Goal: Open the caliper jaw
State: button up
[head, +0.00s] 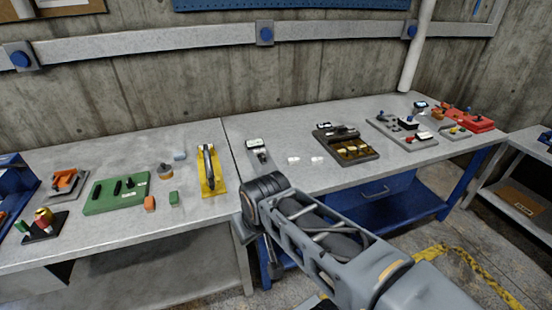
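No caliper can be made out for certain at this size. A narrow grey plate with a pale block (256,146) lies on the right bench, just right of the seam between benches. A yellow plate (212,186) with a long dark and grey piece along it lies near the right end of the left bench. Either could be the caliper, and I cannot tell whether any jaw is open or shut. My arm reaches in from the lower right, and its dark joint stands in front of the bench edge near these plates. My gripper's fingers do not show.
A green block board (117,193) and small loose pieces lie on the left bench. A dark tray (346,150), two white pieces, grey plates and a red fixture (463,120) stand on the right bench. A pale pipe (417,45) rises behind.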

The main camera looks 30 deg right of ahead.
aim_at(262, 157)
jog(key=z, duration=0.4)
jog(key=i, duration=1)
